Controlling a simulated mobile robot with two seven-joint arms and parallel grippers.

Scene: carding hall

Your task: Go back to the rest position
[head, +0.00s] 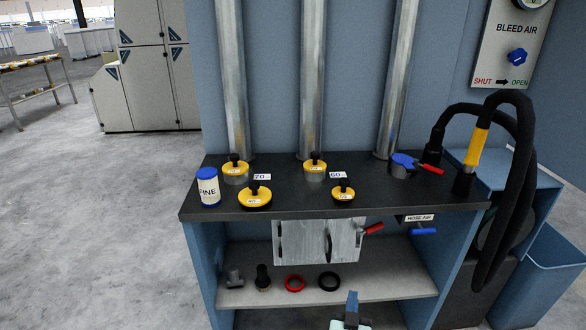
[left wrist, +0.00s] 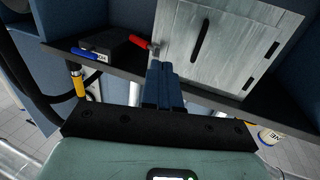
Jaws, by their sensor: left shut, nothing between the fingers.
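My left gripper (head: 352,300) shows at the bottom of the head view, in front of the bench's lower shelf. In the left wrist view its blue fingers (left wrist: 160,82) are together with nothing between them. They point toward the metal door panel (left wrist: 215,45) under the bench top; I cannot tell how far off it is. My right gripper is in neither view.
The dark bench top (head: 300,203) carries yellow-lidded caps, a FINE jar (head: 208,188) and a blue cap with a red handle (head: 404,162). The lower shelf (head: 380,285) holds rings and fittings. A black hose (head: 525,130) hangs at right. Open floor (head: 90,220) lies left.

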